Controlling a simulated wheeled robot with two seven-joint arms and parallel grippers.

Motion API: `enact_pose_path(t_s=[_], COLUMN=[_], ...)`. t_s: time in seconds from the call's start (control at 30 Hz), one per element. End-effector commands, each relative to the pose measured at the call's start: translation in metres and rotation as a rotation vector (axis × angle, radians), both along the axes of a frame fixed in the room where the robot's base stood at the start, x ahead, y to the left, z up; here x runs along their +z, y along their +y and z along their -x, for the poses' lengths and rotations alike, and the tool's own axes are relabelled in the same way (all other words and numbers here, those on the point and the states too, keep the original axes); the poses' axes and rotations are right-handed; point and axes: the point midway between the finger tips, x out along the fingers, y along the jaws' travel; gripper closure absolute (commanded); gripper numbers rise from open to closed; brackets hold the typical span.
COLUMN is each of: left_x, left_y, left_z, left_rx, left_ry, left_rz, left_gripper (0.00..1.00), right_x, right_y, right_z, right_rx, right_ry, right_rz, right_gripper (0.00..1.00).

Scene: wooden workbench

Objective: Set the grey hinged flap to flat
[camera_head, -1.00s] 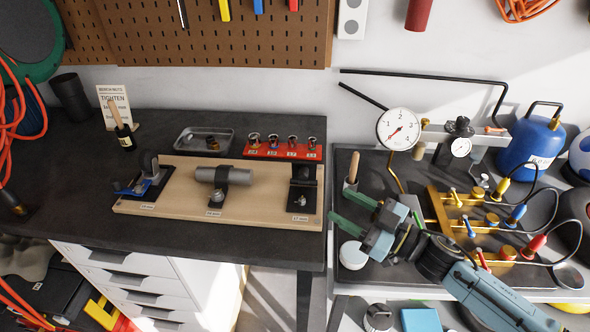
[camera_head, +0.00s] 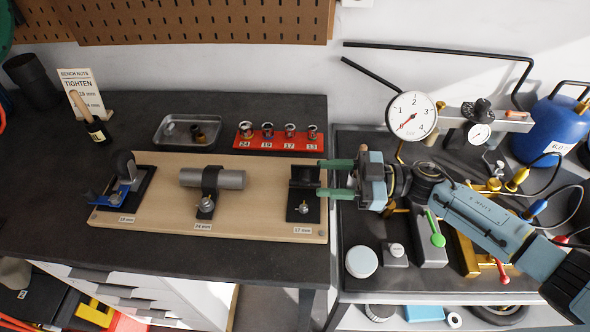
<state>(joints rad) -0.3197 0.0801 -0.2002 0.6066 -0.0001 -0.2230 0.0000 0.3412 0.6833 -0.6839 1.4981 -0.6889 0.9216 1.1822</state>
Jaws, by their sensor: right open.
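A dark grey hinged-looking piece (camera_head: 304,175) stands on the black plate of the right-hand fixture, above the label reading 17 mm. I take it for the flap; its exact angle is hard to tell. A bolt with a nut (camera_head: 304,207) is in front of it on the same plate. My right gripper (camera_head: 322,178) comes in from the right with its two green fingers spread, one farther back and one nearer. The fingertips are at the right edge of the dark piece; I cannot tell whether they touch it. My left gripper is not in view.
The wooden board (camera_head: 260,222) also carries a grey pipe in a clamp (camera_head: 211,179) and a blue-handled fixture (camera_head: 125,182). A red socket rack (camera_head: 278,144) and a metal tray (camera_head: 187,130) are behind. A pressure gauge (camera_head: 411,115) stands on the right bench.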

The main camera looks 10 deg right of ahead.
Motion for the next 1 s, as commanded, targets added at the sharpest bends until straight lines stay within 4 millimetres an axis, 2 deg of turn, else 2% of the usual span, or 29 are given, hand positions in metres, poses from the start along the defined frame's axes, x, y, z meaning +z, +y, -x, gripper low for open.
enact_pose_path(t_s=[0.1,0.33,0.47,0.77,1.0], left_x=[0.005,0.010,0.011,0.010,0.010], left_y=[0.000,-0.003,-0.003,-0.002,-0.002], left_z=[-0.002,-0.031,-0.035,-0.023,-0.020], left_rx=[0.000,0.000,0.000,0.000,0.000], left_ry=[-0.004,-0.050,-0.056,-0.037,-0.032], left_rz=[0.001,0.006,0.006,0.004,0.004], left_gripper=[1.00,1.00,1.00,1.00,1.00], right_x=[0.002,0.001,0.000,0.000,0.000], right_y=[0.027,0.060,0.068,0.071,0.071], right_z=[-0.006,-0.013,-0.014,-0.015,-0.014], right_rx=[0.001,-0.002,-0.002,-0.002,-0.001], right_ry=[-0.001,-0.001,0.001,0.000,0.000], right_rz=[-0.003,-0.001,-0.001,0.001,0.000], right_gripper=[0.53,0.53,0.53,0.53,0.82])
